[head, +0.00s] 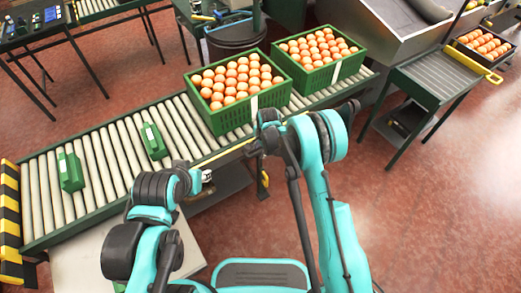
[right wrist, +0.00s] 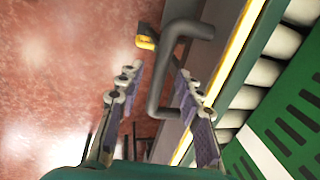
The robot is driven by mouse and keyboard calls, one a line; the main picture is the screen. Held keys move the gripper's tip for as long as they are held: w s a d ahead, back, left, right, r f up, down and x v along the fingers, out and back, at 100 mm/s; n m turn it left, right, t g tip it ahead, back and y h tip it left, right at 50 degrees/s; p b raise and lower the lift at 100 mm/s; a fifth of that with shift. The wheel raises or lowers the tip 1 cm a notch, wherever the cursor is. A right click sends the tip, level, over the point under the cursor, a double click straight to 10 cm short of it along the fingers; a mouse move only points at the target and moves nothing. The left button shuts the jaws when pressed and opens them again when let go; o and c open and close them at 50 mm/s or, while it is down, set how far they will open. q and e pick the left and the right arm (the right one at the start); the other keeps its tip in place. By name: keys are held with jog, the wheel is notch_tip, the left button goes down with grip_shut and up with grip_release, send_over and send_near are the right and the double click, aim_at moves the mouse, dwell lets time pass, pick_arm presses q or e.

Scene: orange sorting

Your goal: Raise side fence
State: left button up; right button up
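The side fence shows as a long yellow-edged rail (head: 228,157) along the near side of the roller conveyor; its yellow edge also runs through the right wrist view (right wrist: 238,45). A bent dark grey bar (right wrist: 163,80) with a yellow end piece (right wrist: 146,42) stands beside the rail. My right gripper (right wrist: 160,85) is open, its two fingers on either side of the bent bar, with a gap at the left finger. In the head view the right gripper (head: 264,143) is at the conveyor's near edge, partly hidden by its own arm. My left arm's end (head: 206,177) is too small to read.
Two green crates (head: 230,118) (head: 322,77) full of oranges stand on the conveyor (head: 103,160). Two small green blocks (head: 70,171) (head: 154,141) lie on its left part. A steel side table (head: 440,78) stands at the right. The red floor at lower right is clear.

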grip_shut()
notch_tip(320, 180, up, 8)
jog(key=p, duration=0.3)
jog(key=shift+f+p, duration=0.2)
jog(key=shift+p, duration=0.15)
jog(key=shift+w+f, duration=0.1)
grip_release()
notch_tip(320, 180, up, 12)
send_over(260, 151)
jog(key=s+d, duration=0.2)
jog(key=shift+a, duration=0.25)
